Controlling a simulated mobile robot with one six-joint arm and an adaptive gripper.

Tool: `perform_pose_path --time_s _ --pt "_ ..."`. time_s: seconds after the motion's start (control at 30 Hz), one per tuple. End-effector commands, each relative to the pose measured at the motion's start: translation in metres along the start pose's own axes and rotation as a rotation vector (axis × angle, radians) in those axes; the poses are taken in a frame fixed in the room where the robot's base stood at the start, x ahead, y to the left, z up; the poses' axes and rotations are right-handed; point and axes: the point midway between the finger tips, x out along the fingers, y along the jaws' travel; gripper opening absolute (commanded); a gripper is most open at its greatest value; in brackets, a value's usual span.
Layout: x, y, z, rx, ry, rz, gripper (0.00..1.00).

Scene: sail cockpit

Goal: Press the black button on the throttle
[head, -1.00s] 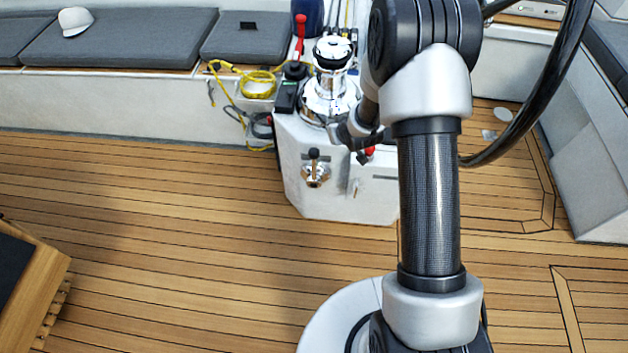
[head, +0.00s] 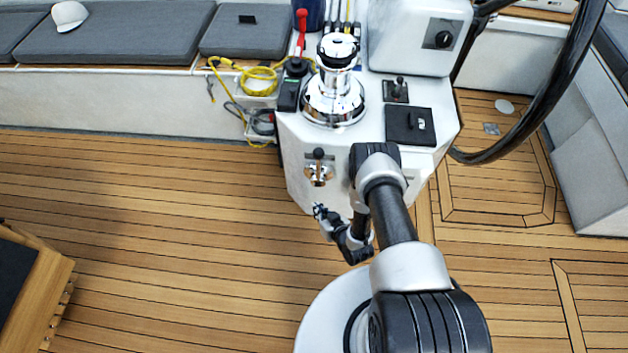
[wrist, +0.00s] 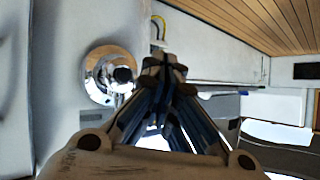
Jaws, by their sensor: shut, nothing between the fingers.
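The throttle (head: 318,175) is a chrome fitting with a black-knobbed lever on the front face of the white pedestal (head: 300,140). In the wrist view the chrome round base (wrist: 96,75) shows left of the fingers, with a small black round part (wrist: 123,75) on it. I cannot tell whether this part is the button or the lever's knob. My gripper (head: 319,209) is below the throttle in the head view and appears apart from it. In the wrist view my gripper's fingertips (wrist: 163,66) are together and empty, to the right of the chrome base.
A chrome winch (head: 333,90) and a black hatch panel (head: 410,126) are on the pedestal's top. A control box (head: 415,35) stands behind them. A black steering wheel rim (head: 545,105) curves at the right. The teak floor (head: 170,230) at the left is clear.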

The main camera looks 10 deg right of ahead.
Motion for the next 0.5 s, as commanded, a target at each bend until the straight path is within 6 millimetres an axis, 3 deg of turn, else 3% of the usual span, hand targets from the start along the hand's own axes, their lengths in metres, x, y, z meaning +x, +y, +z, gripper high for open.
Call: perform_pose_path --time_s 0.03,0.17,0.5 --pt "-0.005 -0.005 0.013 0.011 0.005 -0.006 0.00" --pt "-0.012 -0.011 0.028 0.026 0.025 -0.015 0.00" --pt "-0.015 -0.014 0.033 0.031 0.033 -0.018 0.00"
